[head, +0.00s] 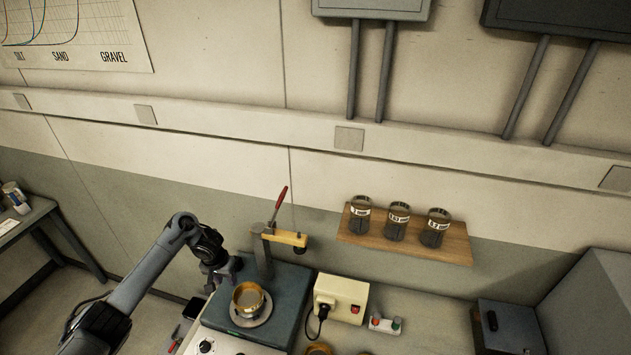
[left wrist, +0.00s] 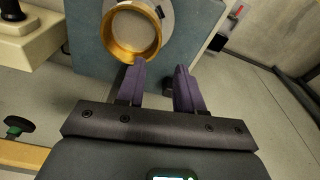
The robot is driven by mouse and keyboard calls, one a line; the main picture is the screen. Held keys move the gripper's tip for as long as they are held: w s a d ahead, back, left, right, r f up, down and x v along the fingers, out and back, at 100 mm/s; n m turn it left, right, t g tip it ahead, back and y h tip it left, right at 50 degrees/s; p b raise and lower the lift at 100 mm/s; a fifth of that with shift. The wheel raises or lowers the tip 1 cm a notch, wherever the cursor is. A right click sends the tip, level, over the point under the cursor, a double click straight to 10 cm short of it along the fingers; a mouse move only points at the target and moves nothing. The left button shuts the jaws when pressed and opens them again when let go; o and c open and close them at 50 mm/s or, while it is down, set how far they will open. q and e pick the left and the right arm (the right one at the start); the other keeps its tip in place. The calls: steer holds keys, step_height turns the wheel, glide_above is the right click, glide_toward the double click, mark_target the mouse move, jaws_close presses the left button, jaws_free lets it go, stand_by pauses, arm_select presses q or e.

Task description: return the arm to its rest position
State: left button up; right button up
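My left arm (head: 145,275) comes in from the left, bent at the elbow. Its gripper (head: 226,278) hangs beside the blue-grey machine, just left of the brass sieve (head: 247,298). In the left wrist view my left gripper (left wrist: 158,75) has its two purple fingers apart with nothing between them. The brass sieve (left wrist: 128,52) shows there just beyond the left finger; whether they touch is unclear. My right gripper is in neither view.
A post with a red lever (head: 279,205) rises from the blue-grey machine (head: 283,325) behind the sieve. A cream box (head: 333,296) with a red button stands to its right. A wooden shelf (head: 455,245) holds three jars. A side table (head: 25,215) is at far left.

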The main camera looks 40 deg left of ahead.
arm_select(q)
steer(key=s+d+f+m+g+h, duration=0.1)
steer(key=s+d+f+g, duration=0.1)
steer(key=s+d+f, duration=0.9)
steer(key=s+d+f+m+t+h, duration=0.1)
steer(key=s+d+f, duration=0.2)
steer(key=d, duration=0.6)
steer(key=s+d+f, duration=0.2)
steer(key=d+f, duration=0.1)
steer(key=d, duration=0.5)
steer(key=d+r+m+t, duration=0.2)
steer(key=d+r+t, duration=0.1)
steer(key=d+r, duration=0.75)
step_height(320, 180, up, 13)
steer(key=a+m+y, duration=0.1)
steer(key=m, duration=0.3)
steer(key=shift+a, duration=0.4)
